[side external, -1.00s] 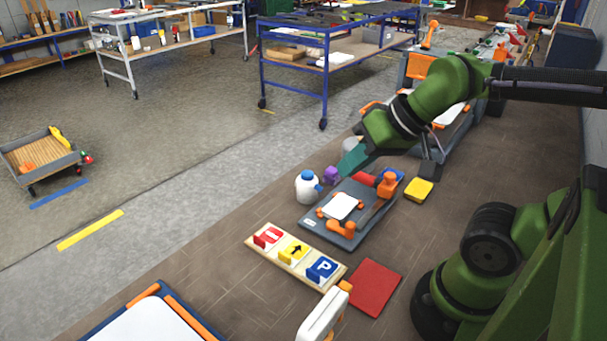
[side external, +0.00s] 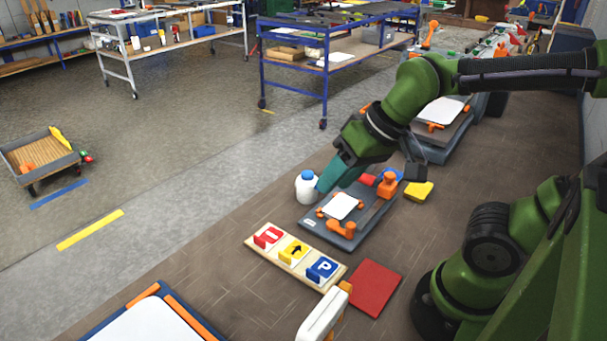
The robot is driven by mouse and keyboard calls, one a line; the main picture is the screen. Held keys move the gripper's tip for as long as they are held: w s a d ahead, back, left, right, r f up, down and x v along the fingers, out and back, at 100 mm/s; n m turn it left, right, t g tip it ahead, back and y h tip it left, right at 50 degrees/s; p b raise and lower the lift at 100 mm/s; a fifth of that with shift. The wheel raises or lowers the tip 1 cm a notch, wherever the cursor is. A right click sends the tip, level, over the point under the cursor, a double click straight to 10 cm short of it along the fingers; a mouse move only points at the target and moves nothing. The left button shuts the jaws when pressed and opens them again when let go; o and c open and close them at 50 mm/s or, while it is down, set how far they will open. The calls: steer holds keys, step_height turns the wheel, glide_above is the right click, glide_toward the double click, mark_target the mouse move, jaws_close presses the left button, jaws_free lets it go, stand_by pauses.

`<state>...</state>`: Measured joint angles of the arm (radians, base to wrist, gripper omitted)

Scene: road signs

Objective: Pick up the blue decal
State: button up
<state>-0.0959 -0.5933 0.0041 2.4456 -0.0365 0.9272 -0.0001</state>
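A blue decal with a white P (side external: 322,269) sits at the right end of a pale wooden board (side external: 263,261). A red decal (side external: 268,237) and a yellow decal with a black arrow (side external: 293,252) sit beside it on the board. Another blue piece (side external: 397,174) shows partly behind an orange clamp; I cannot tell what it is. My gripper (side external: 324,186) has teal fingers pointing down and left. In the picture, its tip is beside a white bottle with a blue cap, well above the board. The fingers overlap from this side, so their opening is unclear.
The white bottle (side external: 306,189) stands left of a grey fixture (side external: 318,227) with orange clamps and a white plate. A yellow block (side external: 419,191) and a red square (side external: 373,288) lie on the brown surface. A white and orange device (side external: 323,314) is near the board's front right.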

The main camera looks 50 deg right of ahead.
mark_target(311, 271)
steer(key=w+a+f+n+g+h, duration=0.2)
steer(key=w+a+f+n+g, duration=0.15)
steer(key=g, duration=0.25)
steer(key=shift+m, duration=0.35)
steer(key=f, duration=1.1)
steer(key=s+a+f, duration=0.1)
steer(key=f, duration=0.5)
steer(key=shift+s, duration=0.1)
jaws_close()
